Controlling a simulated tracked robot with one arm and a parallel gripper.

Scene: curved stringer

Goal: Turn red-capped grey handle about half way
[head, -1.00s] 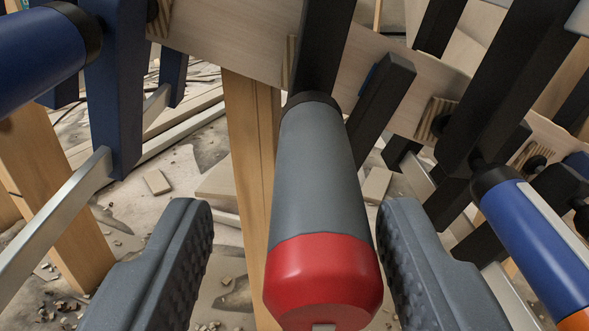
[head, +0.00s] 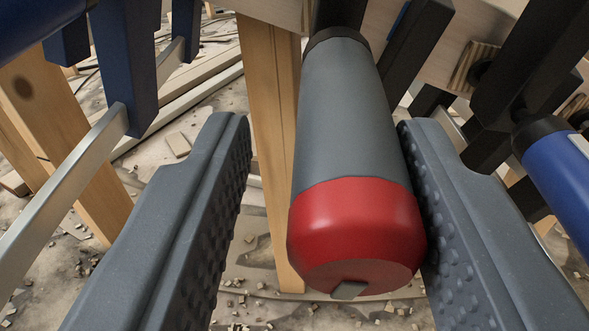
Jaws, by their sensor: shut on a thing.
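The grey handle (head: 345,120) with the red cap (head: 360,225) is in the middle of the head view, its cap end towards me. A small grey square mark shows on the cap's end face. A black collar joins its far end to a dark bar. My gripper (head: 325,125) has one finger on each side of the handle and is shut on it. The right finger lies against the handle's side. A strip of background shows between the left finger and the handle, so the contact there is not visible.
A blue handle (head: 560,175) hangs close at the right on a black bar. A dark blue bar (head: 122,60) and a metal rail (head: 65,190) are at the left. A wooden post (head: 270,150) stands behind the grey handle. Rubble lies on the floor.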

